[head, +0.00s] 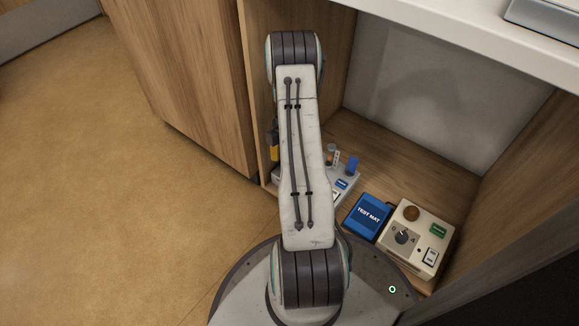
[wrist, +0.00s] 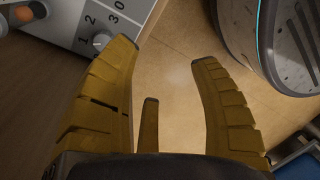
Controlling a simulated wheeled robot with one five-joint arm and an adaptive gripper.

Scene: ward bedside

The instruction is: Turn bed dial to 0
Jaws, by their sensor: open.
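A pale grey panel (wrist: 62,22) at the upper left of the wrist view carries the numerals 1, 2, 3 and 0. A small round grey knob (wrist: 101,42) stands by these numerals, just left of the left fingertip and outside the gap; I cannot tell contact or its setting. In the head view, a beige box (head: 433,218) has a dark grey dial (head: 402,236) with marks too small to read. My arm hides most of my gripper there.
A blue test mat (head: 368,217) lies left of the beige box. A grey holder (head: 343,194) with a blue-topped piece (head: 352,165) stands partly behind my arm. Wooden cabinet walls (head: 205,75) and a white shelf (head: 470,38) enclose the nook; floor (head: 90,180) is clear at left.

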